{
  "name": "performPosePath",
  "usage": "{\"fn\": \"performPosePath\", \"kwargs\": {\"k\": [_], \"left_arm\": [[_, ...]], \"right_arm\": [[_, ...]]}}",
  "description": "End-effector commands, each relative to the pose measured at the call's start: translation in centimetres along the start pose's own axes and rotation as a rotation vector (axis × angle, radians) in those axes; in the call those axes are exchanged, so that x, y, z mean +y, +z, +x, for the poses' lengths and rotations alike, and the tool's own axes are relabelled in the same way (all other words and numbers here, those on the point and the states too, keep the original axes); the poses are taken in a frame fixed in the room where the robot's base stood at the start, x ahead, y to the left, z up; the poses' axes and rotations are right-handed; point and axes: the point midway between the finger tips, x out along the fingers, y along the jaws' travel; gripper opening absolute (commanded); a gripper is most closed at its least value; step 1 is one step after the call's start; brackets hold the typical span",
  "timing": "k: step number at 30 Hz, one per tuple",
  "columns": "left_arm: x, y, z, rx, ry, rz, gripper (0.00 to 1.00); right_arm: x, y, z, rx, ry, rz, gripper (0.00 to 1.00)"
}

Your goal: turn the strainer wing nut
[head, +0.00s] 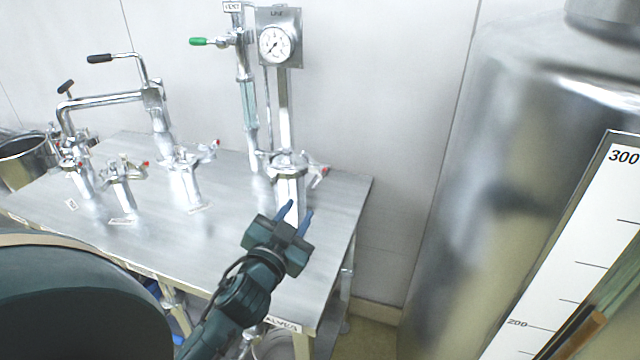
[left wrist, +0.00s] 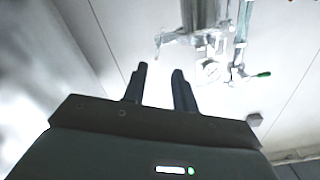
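A steel fitting with a clamped top (head: 290,163) stands upright near the right end of the steel table, below the gauge post. A small red-tipped lever (head: 322,172) sticks out at its right; I cannot tell which part is the strainer wing nut. My left gripper (head: 299,210) has two blue fingers apart with nothing between them. It is in front of this fitting and hides its lower part; I cannot tell whether it touches. In the left wrist view the gripper (left wrist: 160,73) is also open and empty, with steel fittings (left wrist: 205,15) beyond. My right gripper is out of view.
The steel table (head: 150,235) holds several other clamped fittings (head: 185,182) at left. A pressure gauge (head: 276,44) and a green-handled valve (head: 200,42) rise behind. A large steel tank (head: 490,150) and a white scale (head: 580,250) stand at right. The table's middle is clear.

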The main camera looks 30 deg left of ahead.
Motion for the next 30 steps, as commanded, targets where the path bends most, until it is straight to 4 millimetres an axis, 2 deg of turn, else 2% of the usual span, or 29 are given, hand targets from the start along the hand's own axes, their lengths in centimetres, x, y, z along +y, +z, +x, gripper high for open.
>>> {"fn": "performPosePath", "kwargs": {"k": [1,9,15,21,28,30], "left_arm": [[-0.1,-0.4,1.2,0.003,0.000,0.000,0.28],[0.0,-0.3,6.9,0.002,0.001,0.001,0.28],[0.1,-0.2,9.7,0.003,0.001,0.000,0.28],[0.1,-0.1,10.7,0.002,0.002,0.000,0.28],[0.1,-0.1,10.7,0.002,0.003,-0.001,0.28],[0.1,-0.1,10.7,0.002,0.003,-0.001,0.23]], "right_arm": [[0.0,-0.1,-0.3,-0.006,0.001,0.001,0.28],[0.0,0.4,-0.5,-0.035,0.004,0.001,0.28],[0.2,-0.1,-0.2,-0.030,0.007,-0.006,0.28],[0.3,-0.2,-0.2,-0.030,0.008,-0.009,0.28],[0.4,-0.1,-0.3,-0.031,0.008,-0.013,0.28],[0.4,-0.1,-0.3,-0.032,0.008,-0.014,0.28]]}}
